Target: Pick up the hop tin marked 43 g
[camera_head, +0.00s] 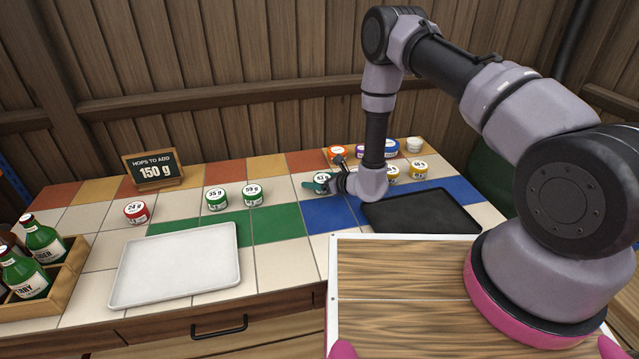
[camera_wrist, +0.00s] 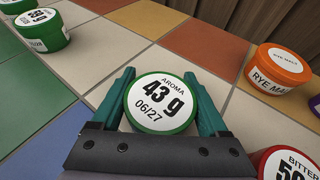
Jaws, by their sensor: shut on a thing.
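The hop tin marked 43 g (camera_wrist: 161,103) has a white lid reading AROMA, 43 g, 06/27 and a green rim. It sits between the two teal fingers of my gripper (camera_wrist: 163,108), which is shut on its sides. In the head view the tin (camera_head: 321,177) is small and partly hidden by my gripper (camera_head: 328,183), over the back of the tiled counter near the blue tiles. I cannot tell whether the tin still touches the tiles.
Green tins marked 35 g (camera_head: 216,199) and 59 g (camera_head: 252,195) and a red tin (camera_head: 136,212) stand left. An orange tin (camera_wrist: 277,67) and a red BITTER tin (camera_wrist: 286,163) are close on the right. A white tray (camera_head: 178,264) and black tray (camera_head: 420,213) lie in front.

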